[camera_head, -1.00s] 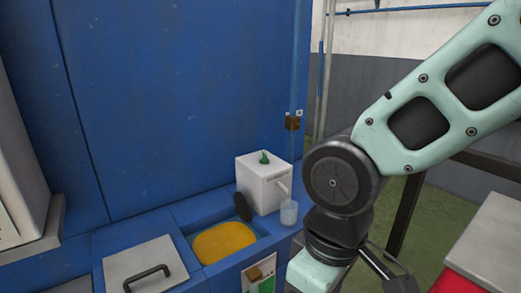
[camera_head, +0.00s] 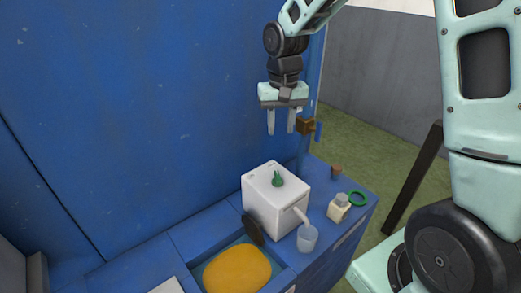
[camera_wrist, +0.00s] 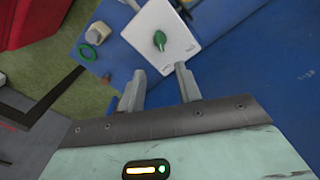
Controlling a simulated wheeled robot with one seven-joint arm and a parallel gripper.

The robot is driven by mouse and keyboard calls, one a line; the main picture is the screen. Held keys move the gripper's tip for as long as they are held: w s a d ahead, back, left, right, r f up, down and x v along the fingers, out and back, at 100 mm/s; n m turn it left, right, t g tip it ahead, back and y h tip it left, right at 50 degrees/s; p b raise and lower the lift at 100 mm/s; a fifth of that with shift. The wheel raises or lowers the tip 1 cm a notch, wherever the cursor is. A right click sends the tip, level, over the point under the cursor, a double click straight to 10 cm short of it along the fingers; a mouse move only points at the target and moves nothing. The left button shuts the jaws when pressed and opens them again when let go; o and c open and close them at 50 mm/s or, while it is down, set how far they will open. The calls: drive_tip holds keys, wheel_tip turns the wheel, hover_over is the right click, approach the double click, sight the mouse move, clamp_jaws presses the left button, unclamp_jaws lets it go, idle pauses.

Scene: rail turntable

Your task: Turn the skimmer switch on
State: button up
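The white skimmer box (camera_head: 272,205) stands on the blue counter, with a green switch knob (camera_head: 277,179) on its top. A spout on its right side points at a clear cup (camera_head: 307,238). My gripper (camera_head: 281,122) is above and slightly behind the box, fingers pointing down, apart and empty. In the wrist view the box (camera_wrist: 150,22) and the green knob (camera_wrist: 159,40) lie beyond the fingertips (camera_wrist: 159,72), with nothing between them. The knob's tip leans up in the head view; I cannot tell its on or off position.
A basin of orange liquid (camera_head: 238,270) lies in front of the box, with a dark disc (camera_head: 252,229) at its edge. A small bottle (camera_head: 339,208) and green ring (camera_head: 358,198) sit to the right. A blue wall (camera_head: 150,110) rises behind.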

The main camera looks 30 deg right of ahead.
drive_tip(key=w, duration=0.1)
drive_tip(key=p, duration=0.4)
approach(278, 175)
wheel_tip(278, 175, down, 8)
drive_tip(key=shift+f, duration=0.25)
clamp_jaws()
